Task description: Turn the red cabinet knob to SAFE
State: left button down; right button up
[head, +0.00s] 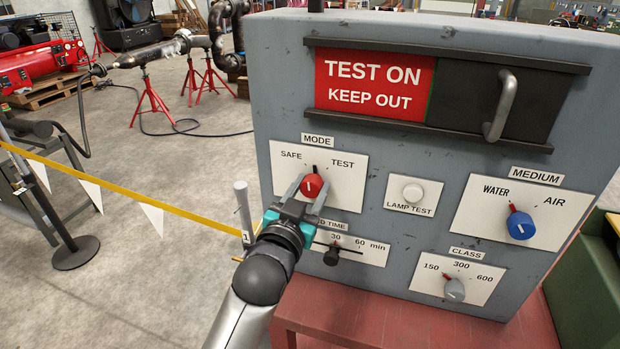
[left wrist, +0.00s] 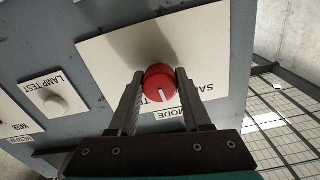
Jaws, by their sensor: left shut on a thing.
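The red MODE knob (head: 313,184) is on a white plate (head: 345,187) on the grey cabinet, with SAFE printed upper left and TEST upper right. Its pointer stands roughly upright, between the two words. My left gripper (head: 311,188) reaches it from below, its fingers on either side of the knob and shut on it. In the left wrist view the knob (left wrist: 160,83) sits between both fingertips, its white line pointing down towards the inverted MODE label (left wrist: 173,115). The fingers partly hide the inverted lettering there. My right gripper is not in view.
A lamp test button (head: 413,193), a blue medium knob (head: 520,226), a grey class knob (head: 454,290) and a black time slider (head: 331,257) are nearby. A sliding sign (head: 375,85) reads TEST ON KEEP OUT. A yellow barrier tape (head: 120,190) runs at left.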

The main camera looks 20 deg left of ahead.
pick_arm(q)
jog(key=n+p, duration=0.3)
jog(key=n, duration=0.2)
jog(key=shift+r+p, duration=0.1)
jog(key=shift+p, duration=0.25)
jog(key=shift+n+p, duration=0.6)
jog(key=shift+n, duration=0.3)
jog(key=shift+c, duration=1.8)
grip_release()
jog(key=shift+s, duration=0.1)
jog(key=s+b, duration=0.1)
jog(key=s, duration=1.4)
jog(key=shift+a, duration=0.2)
jog(key=shift+f, duration=0.2)
